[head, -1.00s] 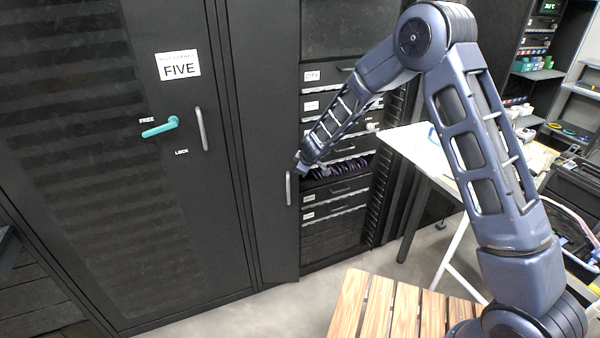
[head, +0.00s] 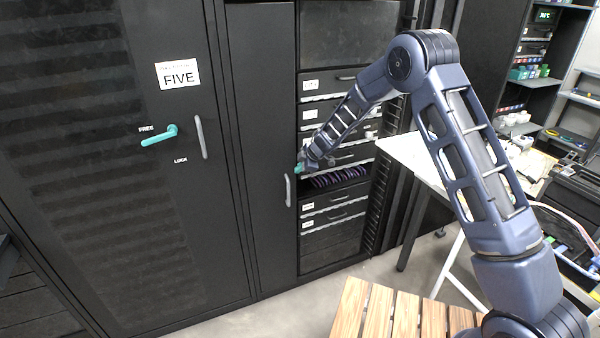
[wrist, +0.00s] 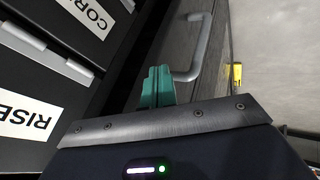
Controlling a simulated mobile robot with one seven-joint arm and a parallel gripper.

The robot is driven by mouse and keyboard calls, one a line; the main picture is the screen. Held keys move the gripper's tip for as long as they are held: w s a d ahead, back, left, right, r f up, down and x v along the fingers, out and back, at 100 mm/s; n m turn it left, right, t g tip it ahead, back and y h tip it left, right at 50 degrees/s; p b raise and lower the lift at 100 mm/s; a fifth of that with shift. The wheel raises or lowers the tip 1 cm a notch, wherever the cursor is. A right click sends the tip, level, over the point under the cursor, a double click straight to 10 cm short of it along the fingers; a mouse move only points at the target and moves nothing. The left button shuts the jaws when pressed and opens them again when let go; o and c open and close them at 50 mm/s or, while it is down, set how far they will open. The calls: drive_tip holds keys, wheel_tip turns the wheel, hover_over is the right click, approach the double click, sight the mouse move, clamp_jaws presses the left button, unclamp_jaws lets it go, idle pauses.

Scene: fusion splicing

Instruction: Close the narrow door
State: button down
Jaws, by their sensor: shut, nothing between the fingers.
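The narrow door (head: 262,130) is a tall black panel left of the drawers, with a grey bar handle (head: 288,190) near its right edge. I cannot tell its exact angle. My gripper (head: 298,169) is beside the door's right edge, just above the handle in the picture. In the wrist view the teal fingers (wrist: 157,87) are together and empty, and the handle (wrist: 197,50) shows just beyond them on the dark door (wrist: 205,85). I cannot tell whether the fingertips touch the door.
Labelled drawers (head: 335,210) stand uncovered right of the door. A wide door marked FIVE (head: 178,75), with a teal lever (head: 160,136), is on the left. A white table (head: 410,155) and a wooden slatted surface (head: 385,310) are nearby. A yellow object (wrist: 236,76) shows beyond the door.

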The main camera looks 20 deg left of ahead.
drive_tip(key=w+a, duration=0.2)
drive_tip(key=shift+w, duration=0.3)
drive_tip(key=shift+w+r, duration=0.1)
drive_tip(key=shift+r, duration=0.1)
idle(0.3)
